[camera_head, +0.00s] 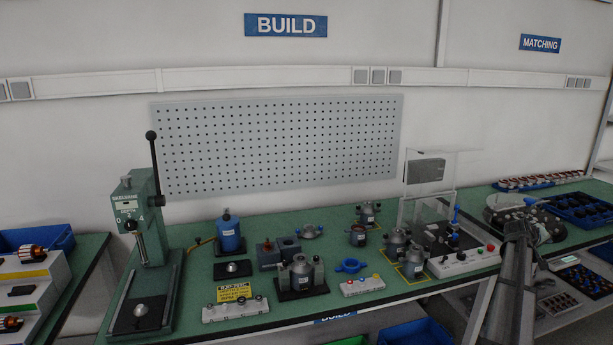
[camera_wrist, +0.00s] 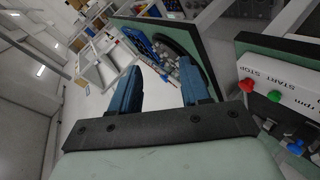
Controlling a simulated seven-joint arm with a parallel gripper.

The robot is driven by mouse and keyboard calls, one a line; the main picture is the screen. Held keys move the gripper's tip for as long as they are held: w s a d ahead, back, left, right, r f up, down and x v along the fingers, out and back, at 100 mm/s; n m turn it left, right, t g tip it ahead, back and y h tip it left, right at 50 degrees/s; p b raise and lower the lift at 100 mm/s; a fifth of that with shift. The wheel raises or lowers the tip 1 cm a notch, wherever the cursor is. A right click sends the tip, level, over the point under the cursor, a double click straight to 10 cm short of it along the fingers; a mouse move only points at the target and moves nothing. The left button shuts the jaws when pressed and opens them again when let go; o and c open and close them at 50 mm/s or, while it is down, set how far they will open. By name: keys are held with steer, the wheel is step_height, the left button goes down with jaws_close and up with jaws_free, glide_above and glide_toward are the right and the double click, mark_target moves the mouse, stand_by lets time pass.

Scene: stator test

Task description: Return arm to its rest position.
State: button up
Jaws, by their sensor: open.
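My gripper (camera_wrist: 160,68) shows in the wrist view with its two blue fingers spread apart. Nothing is between the fingers, so it is open and empty. It hangs beside the green bench, with open floor beyond the left finger and a round dark part and blue trays beyond the right one. In the head view my grey arm rises from the bottom edge at right, in front of the bench's right part. The fingers cannot be made out clearly there.
A white test box (camera_head: 465,259) with a clear raised guard stands just left of my arm; its START STOP panel (camera_wrist: 288,98) is close on the wrist view's right. A green press (camera_head: 143,240), fixtures and motor housings stand on the bench (camera_head: 390,285). Blue trays (camera_head: 578,208) lie at right.

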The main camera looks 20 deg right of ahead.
steer(key=w+a+f+y, duration=0.1)
steer(key=a+f+y, duration=0.1)
steer(key=a+f, duration=0.7)
steer(key=w+a+f+y, duration=0.1)
steer(key=a+f, duration=0.3)
steer(key=f, duration=1)
steer(key=s+a+f+g+y, duration=0.1)
steer(key=a+f+y, duration=0.1)
steer(key=a+f, duration=1)
steer(key=s+a+f+g+y, duration=0.1)
steer(key=a+f+y, duration=0.2)
steer(key=a+f, duration=1)
steer(key=s+a+f+n+g+y, duration=0.15)
steer(key=s+a, duration=0.25)
steer(key=a, duration=0.5)
steer(key=s+a+f, duration=0.3)
steer(key=s+a, duration=0.2)
steer(key=a, duration=0.3)
steer(key=s+a+f+n+g+y, duration=0.15)
steer(key=s+a, duration=0.25)
steer(key=a, duration=0.5)
steer(key=s+a+f+g, duration=0.1)
steer(key=s+a+g, duration=0.1)
steer(key=s+a, duration=0.5)
steer(key=s+a+f+g+y, duration=0.1)
steer(key=s+a+g, duration=0.1)
steer(key=s+a, duration=0.5)
steer(key=s, duration=0.6)
steer(key=shift+s+f, duration=0.3)
steer(key=shift+s, duration=0.1)
